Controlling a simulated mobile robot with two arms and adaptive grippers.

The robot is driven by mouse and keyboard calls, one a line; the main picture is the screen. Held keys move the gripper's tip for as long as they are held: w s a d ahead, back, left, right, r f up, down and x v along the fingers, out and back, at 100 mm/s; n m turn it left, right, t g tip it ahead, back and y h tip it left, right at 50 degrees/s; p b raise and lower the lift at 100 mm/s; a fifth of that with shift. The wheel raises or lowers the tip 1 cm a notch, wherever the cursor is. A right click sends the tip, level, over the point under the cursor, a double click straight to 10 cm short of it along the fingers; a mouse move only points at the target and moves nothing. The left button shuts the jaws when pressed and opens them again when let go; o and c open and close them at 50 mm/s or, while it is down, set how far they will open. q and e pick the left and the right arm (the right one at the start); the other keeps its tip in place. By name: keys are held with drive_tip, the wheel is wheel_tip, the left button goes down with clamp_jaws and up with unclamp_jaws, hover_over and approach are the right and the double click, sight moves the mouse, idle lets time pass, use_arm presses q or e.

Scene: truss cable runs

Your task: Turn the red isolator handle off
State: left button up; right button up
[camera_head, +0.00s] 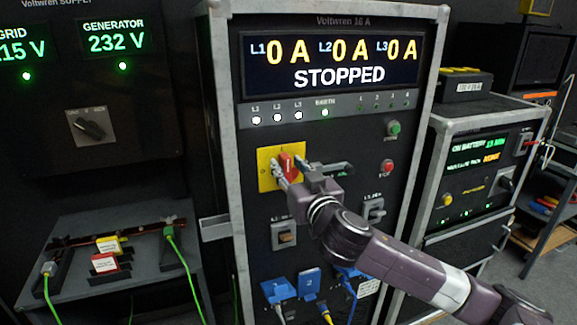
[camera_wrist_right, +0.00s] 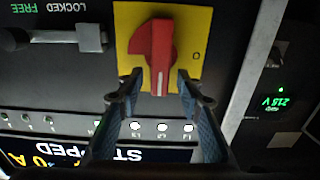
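The red isolator handle (camera_head: 286,164) sits on a yellow plate (camera_head: 265,180) on the front of the central cabinet. In the right wrist view, turned upside down, the red handle (camera_wrist_right: 160,55) points toward the display, which is upward on the cabinet. An "O" mark shows on the plate's side (camera_wrist_right: 196,54). My right gripper (camera_head: 281,173) is at the plate, partly covering the handle. In the wrist view its fingers (camera_wrist_right: 158,84) are spread either side of the handle's pointed end, with gaps visible. My left gripper is not in view.
The cabinet display (camera_head: 340,65) reads 0 A on three lines and "STOPPED". A grey lever (camera_head: 338,170) lies right of the plate, beside "LOCKED FREE" lettering in the wrist view. Green (camera_head: 393,129) and red (camera_head: 387,167) buttons are further right. Blue connectors (camera_head: 309,281) sit below.

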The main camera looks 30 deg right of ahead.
clamp_jaws()
drive_tip(key=shift+n, duration=0.3)
drive_tip(key=n+p, duration=0.1)
drive_tip(key=a+n+p, duration=0.1)
drive_tip(key=n, duration=0.1)
drive_tip(key=shift+w+n, duration=0.15)
drive_tip(key=shift+n, duration=0.15)
drive_tip(key=shift+w+a+f+n+p, duration=0.1)
drive_tip(key=shift+a+f+n+p, duration=0.25)
drive_tip(key=shift+n+p, duration=1.25)
drive_tip(key=shift+w+a+f+n+p, duration=0.15)
drive_tip(key=shift+f+n, duration=0.45)
drive_tip(key=shift+n, duration=2.35)
drive_tip(key=shift+s+a+f+n+p, duration=0.1)
drive_tip(key=shift+a+f+n+p, duration=0.55)
drive_tip(key=shift+n, duration=1.6)
drive_tip(key=shift+d+r+p, duration=0.15)
drive_tip(key=shift+d+p, duration=0.15)
drive_tip(key=shift+d, duration=0.05)
